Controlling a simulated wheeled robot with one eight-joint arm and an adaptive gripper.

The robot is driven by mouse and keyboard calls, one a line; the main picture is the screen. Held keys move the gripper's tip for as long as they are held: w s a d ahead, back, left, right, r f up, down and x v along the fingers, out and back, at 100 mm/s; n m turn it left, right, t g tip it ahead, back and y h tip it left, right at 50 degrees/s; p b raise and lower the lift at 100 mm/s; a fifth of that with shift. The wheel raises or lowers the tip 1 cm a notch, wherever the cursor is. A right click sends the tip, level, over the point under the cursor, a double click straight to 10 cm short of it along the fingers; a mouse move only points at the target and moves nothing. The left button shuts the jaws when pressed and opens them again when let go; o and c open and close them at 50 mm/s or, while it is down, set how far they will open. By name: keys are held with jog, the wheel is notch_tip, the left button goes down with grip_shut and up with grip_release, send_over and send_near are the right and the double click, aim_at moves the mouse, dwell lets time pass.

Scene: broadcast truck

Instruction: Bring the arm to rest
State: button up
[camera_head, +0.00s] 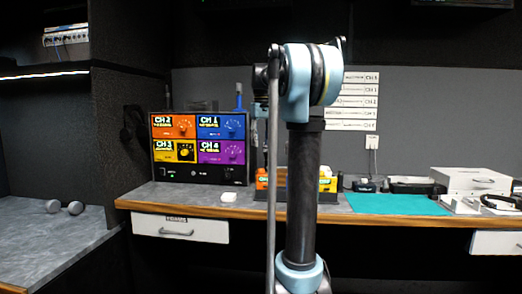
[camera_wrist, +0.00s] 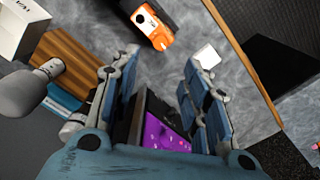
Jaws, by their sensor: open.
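My arm (camera_head: 303,180) stands raised in the middle of the head view, with its bent upper joint (camera_head: 310,75) above the desk. My gripper is hidden behind the arm there. In the wrist view my gripper (camera_wrist: 160,62) is open, its two blue-grey fingers spread wide. An orange block (camera_wrist: 152,28) with a dark round part lies beyond the fingertips.
The wooden-edged desk (camera_head: 180,203) runs across the head view. A four-coloured channel panel (camera_head: 200,175) stands left of the arm, with a small white item (camera_head: 229,197) before it. A teal mat (camera_head: 395,204) and a white box (camera_head: 472,181) are at right.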

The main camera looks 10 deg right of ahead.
jog(key=shift+r, duration=0.15)
jog(key=shift+s, duration=0.1)
jog(key=s+a+f+m+t, duration=0.1)
jog(key=s+f+m+t, duration=0.1)
jog(key=s+f, duration=3.2)
notch_tip(320, 180, down, 2)
jog(key=shift+s+f+m, duration=0.15)
jog(key=shift+s+m, duration=0.25)
jog(key=shift+m, duration=0.1)
jog(key=shift+a, duration=0.1)
jog(key=shift+c, duration=1)
